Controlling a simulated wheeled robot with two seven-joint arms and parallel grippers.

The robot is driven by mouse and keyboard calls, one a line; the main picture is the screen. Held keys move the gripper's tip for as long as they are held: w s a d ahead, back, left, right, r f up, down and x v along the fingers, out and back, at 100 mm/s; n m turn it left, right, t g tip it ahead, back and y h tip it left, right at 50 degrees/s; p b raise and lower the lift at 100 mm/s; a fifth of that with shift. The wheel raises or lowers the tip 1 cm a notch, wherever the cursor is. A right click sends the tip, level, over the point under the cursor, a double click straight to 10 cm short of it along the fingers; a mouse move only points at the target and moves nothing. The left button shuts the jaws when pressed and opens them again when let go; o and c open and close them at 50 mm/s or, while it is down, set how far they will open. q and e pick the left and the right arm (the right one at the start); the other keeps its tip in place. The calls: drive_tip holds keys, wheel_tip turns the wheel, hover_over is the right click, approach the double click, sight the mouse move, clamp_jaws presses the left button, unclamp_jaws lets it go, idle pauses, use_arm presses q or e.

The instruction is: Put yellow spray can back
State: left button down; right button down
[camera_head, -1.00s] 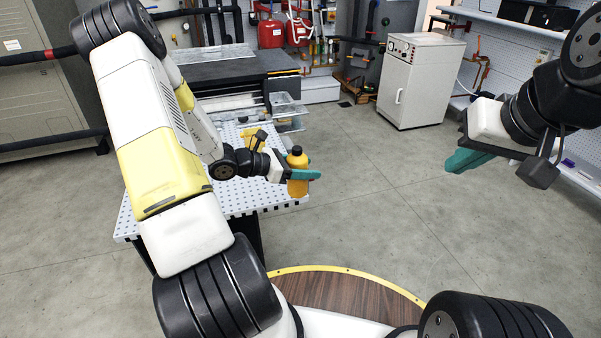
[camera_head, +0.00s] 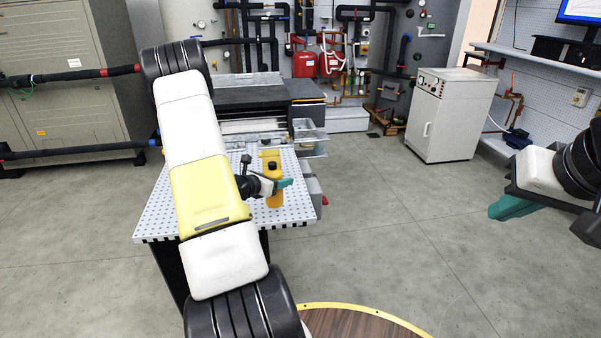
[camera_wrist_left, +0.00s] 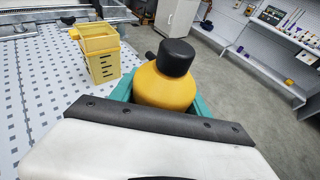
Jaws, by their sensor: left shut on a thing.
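The yellow spray can (camera_head: 273,188) with a black cap is upright in my left gripper (camera_head: 284,184), at the right front part of the perforated white table. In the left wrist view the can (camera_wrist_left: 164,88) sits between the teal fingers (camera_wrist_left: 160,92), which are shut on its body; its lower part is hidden. A yellow slotted holder (camera_wrist_left: 101,55) stands on the table beyond the can, to its left in the wrist view. It also shows behind the can in the head view (camera_head: 271,156). My right gripper (camera_head: 512,207) is at the right over the floor; its finger gap does not show clearly.
The perforated table (camera_head: 165,215) has bare room on its left and front. Clear trays (camera_head: 308,135) stand at its back right corner. A white cabinet (camera_head: 446,115) stands on the floor further right. The floor between is clear.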

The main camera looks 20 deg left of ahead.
use_arm(q)
drive_tip(key=shift+w+a+f, duration=0.45)
drive_tip(key=shift+w+f, duration=0.25)
drive_tip(key=shift+w, duration=0.5)
drive_tip(key=shift+w+a+f, duration=0.4)
drive_tip(key=shift+w+f, duration=0.3)
drive_tip(key=shift+w, duration=0.45)
drive_tip(key=shift+w+a+f, duration=0.45)
drive_tip(key=shift+w+f, duration=0.25)
drive_tip(key=shift+w, duration=0.5)
drive_tip(key=shift+f, duration=0.1)
drive_tip(key=c, duration=0.5)
unclamp_jaws()
